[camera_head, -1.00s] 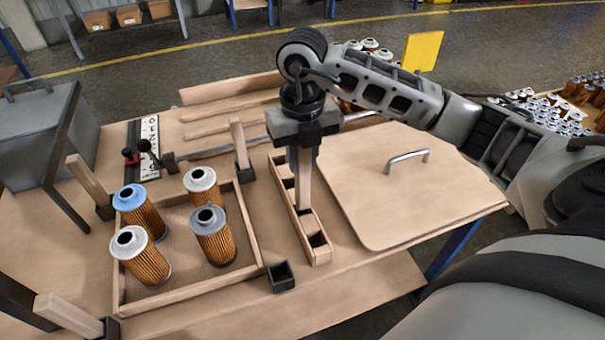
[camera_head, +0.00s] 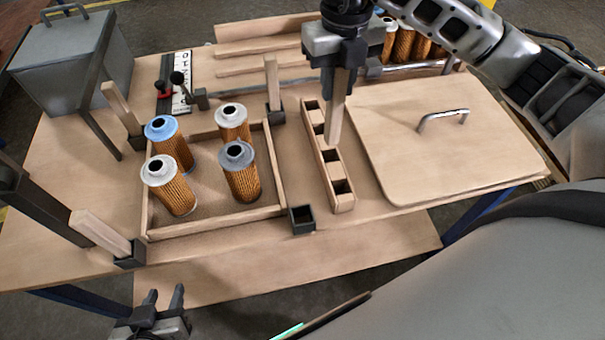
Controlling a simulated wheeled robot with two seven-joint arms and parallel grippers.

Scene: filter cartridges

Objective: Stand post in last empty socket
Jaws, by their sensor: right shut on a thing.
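My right gripper (camera_head: 338,62) is shut on a wooden post (camera_head: 335,112) and holds it upright, its lower end showing just above the post rack (camera_head: 345,204). The empty black socket (camera_head: 302,220) stands at the front right corner of the filter tray (camera_head: 215,226). Three other sockets hold wooden posts: one back left (camera_head: 122,108), one back right (camera_head: 272,84) and one front left (camera_head: 100,235); these posts lean in the picture. My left gripper (camera_head: 164,296) is open and empty at the bottom edge, below the table front.
Several filter cartridges (camera_head: 240,172) stand in the tray. A wooden lid panel (camera_head: 440,150) with a metal handle (camera_head: 443,117) lies right of the rack. A grey bin (camera_head: 70,62) stands back left. Table in front of the empty socket is clear.

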